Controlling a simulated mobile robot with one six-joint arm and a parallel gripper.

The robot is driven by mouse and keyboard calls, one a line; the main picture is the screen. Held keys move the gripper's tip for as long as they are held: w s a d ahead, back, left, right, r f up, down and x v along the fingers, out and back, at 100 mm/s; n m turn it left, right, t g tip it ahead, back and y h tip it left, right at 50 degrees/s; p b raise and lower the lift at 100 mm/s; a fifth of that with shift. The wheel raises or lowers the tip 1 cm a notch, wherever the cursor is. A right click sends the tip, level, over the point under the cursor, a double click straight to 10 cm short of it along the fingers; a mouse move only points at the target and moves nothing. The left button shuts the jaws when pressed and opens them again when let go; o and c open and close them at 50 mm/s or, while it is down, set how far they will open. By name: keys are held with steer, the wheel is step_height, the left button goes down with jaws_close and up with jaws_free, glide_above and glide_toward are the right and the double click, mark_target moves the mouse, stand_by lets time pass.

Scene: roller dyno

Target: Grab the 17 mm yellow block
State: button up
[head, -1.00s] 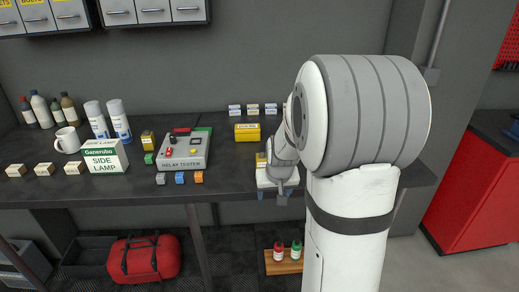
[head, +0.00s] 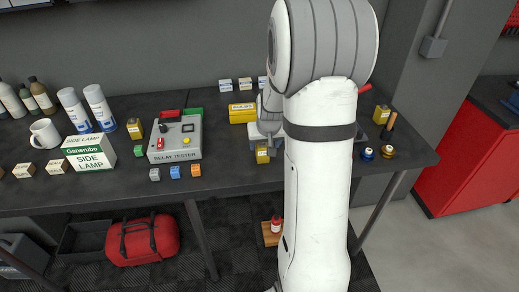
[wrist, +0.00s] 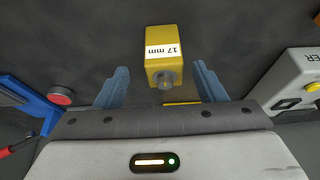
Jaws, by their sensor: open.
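The yellow block marked 17 mm (wrist: 165,47), with a grey round stud on its near end, shows in the wrist view. It lies in line with the gap between my fingers, mostly beyond their tips. A yellow block (head: 262,155) beside my gripper in the head view appears to be the same one, near the bench's front edge. My gripper (wrist: 162,82) is open, with one blue-grey finger to each side and nothing held. In the head view my gripper (head: 267,132) is partly hidden by my arm, and its fingers are hard to make out.
The relay tester (head: 175,139) stands left of my gripper, with small coloured cubes in front. A yellow box (head: 242,113) is just behind. Other yellow blocks stand at left (head: 134,128) and right (head: 381,114).

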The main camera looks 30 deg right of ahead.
steer(key=shift+w+f, duration=0.5)
steer(key=shift+f, duration=0.1)
steer(key=shift+p+x, duration=0.85)
steer(key=shift+x, duration=1.25)
steer(key=shift+w+r, duration=0.1)
steer(key=shift+c, duration=0.2)
jaws_close()
